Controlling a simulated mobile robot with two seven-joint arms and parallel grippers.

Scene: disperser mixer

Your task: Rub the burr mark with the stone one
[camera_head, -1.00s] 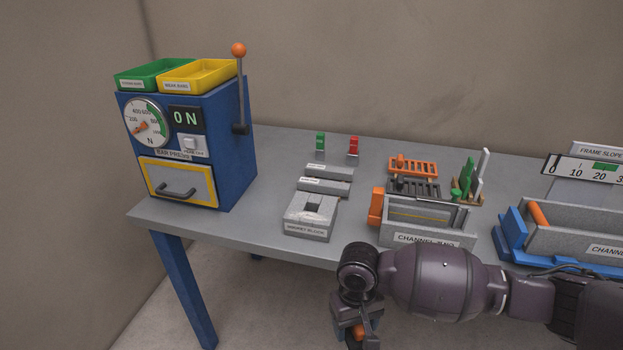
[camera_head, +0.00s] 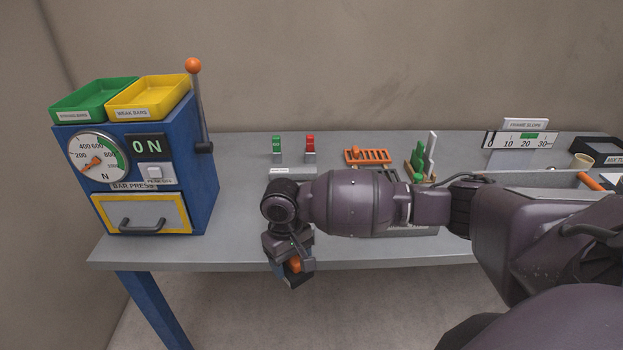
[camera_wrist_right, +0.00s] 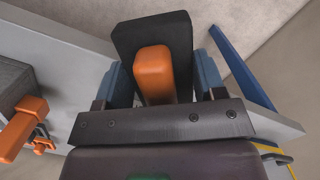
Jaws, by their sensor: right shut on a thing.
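My right gripper (camera_head: 292,266) hangs at the table's front edge, at the end of my arm reaching in from the right. It is shut on a dark block with an orange grip (camera_wrist_right: 155,72); in the right wrist view the blue fingers stand on both sides of the orange grip. In the head view only a bit of orange shows between the fingers. I cannot tell from its look whether the block is the stone. No burr mark can be made out. My arm hides much of the table's middle. My left gripper is not in view.
The blue bar press (camera_head: 175,180) stands at the table's left, its display reading ON. Green (camera_head: 276,145) and red (camera_head: 310,143) pieces and an orange rack (camera_head: 367,156) stand behind my arm. An orange-handled part (camera_wrist_right: 22,130) is left in the wrist view. Bare tabletop (camera_head: 235,220) shows beside the press.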

